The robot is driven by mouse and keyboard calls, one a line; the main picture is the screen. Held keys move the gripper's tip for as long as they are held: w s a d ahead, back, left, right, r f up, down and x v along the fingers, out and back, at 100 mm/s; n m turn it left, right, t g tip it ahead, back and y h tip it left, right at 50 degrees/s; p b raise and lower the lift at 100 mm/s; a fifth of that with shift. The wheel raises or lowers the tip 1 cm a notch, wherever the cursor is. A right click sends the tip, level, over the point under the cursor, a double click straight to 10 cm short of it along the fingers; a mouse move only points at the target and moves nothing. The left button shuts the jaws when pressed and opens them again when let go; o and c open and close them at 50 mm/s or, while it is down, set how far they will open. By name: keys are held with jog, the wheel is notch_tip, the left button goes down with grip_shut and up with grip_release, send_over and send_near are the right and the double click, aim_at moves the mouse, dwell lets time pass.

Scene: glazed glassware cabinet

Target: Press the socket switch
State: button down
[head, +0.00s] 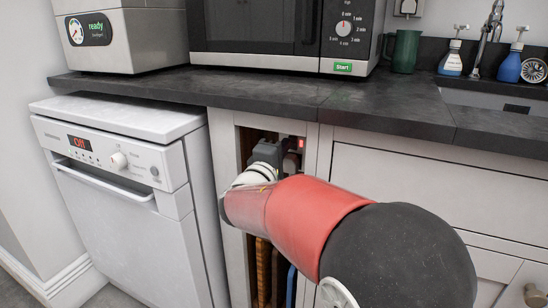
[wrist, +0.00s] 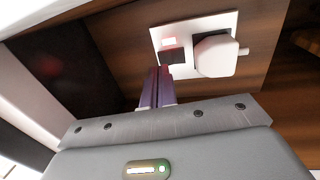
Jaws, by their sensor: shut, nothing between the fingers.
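The white socket plate (wrist: 200,27) is on the wooden inner wall of the narrow cabinet compartment. Its switch (wrist: 172,56) is dark red-brown below with a bright reddish-white lit part above. In the head view a small red light (head: 301,143) shows at the socket. A white plug (wrist: 217,56) sits in the socket, right of the switch. My gripper (wrist: 157,70) is shut and empty, its fingertips just below the switch; I cannot tell whether they touch it. In the head view my gripper (head: 267,152) is inside the compartment opening, and my arm hides much of it.
The cabinet frame (head: 228,150) closely borders my arm. Boards (head: 263,270) stand lower in the compartment. A white dishwasher (head: 115,190) reading "Off" stands at left. The dark worktop (head: 270,92) overhangs the opening, with a microwave (head: 285,35) on it.

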jog(key=shift+x, duration=0.9)
jog(key=shift+r, duration=0.1)
jog(key=shift+w+d+g+p, duration=0.1)
jog(key=shift+w+g+p, duration=0.05)
jog(key=shift+g+p, duration=0.2)
